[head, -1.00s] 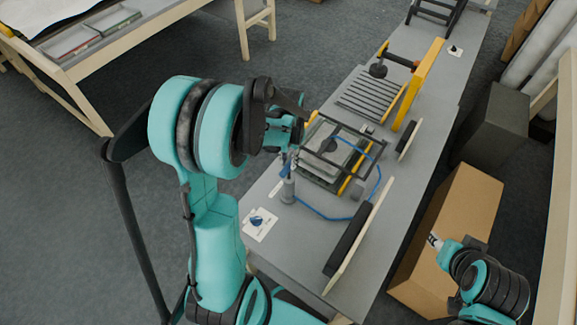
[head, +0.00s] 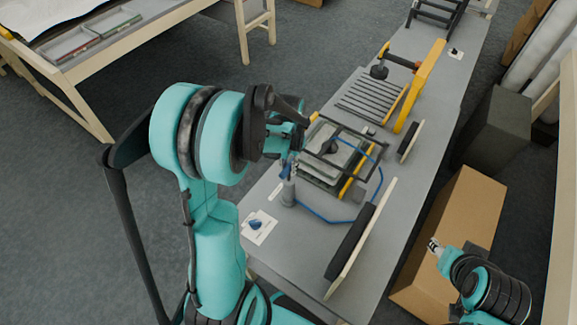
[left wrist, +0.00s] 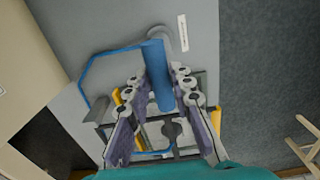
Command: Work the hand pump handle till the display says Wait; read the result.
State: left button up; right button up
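The hand pump (head: 288,193) is a grey upright cylinder on the near left of the grey bench. Its blue handle (left wrist: 157,75) shows in the left wrist view as a bar between the fingers of my left gripper (left wrist: 158,82). The fingers stand apart, with a gap on the left side of the handle; contact on the right side is unclear. In the head view my arm partly covers this gripper (head: 294,140). My right gripper (head: 434,245) is small at the lower right, away from the pump; its opening is unclear. No readable display shows.
A blue hose (head: 325,217) runs from the pump to a black-framed press (head: 340,150). A white card with a blue knob (head: 257,225) lies at the bench's near left. A dark roller pad on a board (head: 352,243) stands to the right. A cardboard box (head: 460,225) is beside the bench.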

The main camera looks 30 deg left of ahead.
aim_at(289, 180)
pick_arm(q)
jog(key=shift+f+b, duration=1.9)
jog(key=shift+f, duration=0.35)
jog(key=shift+f, duration=0.15)
jog(key=shift+f+b, duration=0.75)
jog(key=shift+b, duration=0.1)
jog(key=shift+s+f, duration=0.15)
jog(key=shift+f, duration=0.05)
jog(key=shift+d+f+b, duration=0.1)
jog(key=shift+b, duration=0.25)
jog(key=shift+f, duration=0.1)
jog(key=shift+r+p, duration=4)
jog(key=shift+r, duration=1.7)
